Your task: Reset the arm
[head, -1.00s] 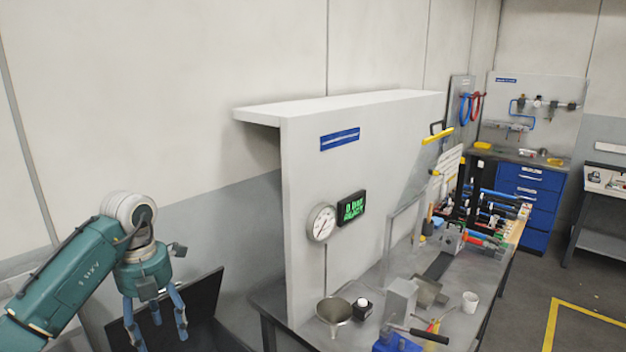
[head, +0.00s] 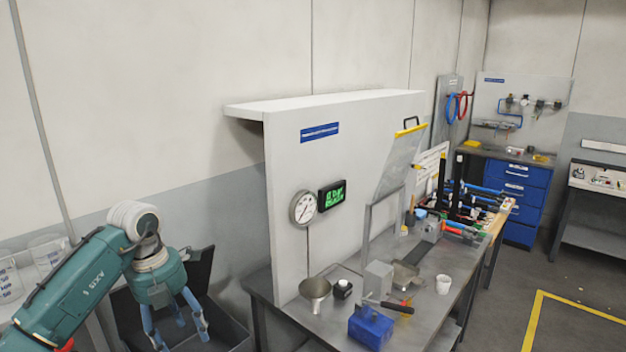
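My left arm comes in from the lower left in the head view. It is teal with a white wrist joint. My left gripper (head: 177,326) points downward with its blue-grey fingers spread apart and nothing visible between them. It is in front of an open dark bin (head: 236,332), left of the workbench and apart from it. My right gripper is not in the picture.
The metal workbench (head: 330,278) holds a funnel (head: 315,289), a small black bottle (head: 343,289), a blue vise-like block (head: 371,327), a white cup (head: 443,284) and tools. A tall grey panel (head: 290,250) carries a gauge (head: 303,208) and green display (head: 333,196). Open floor (head: 500,300) lies right.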

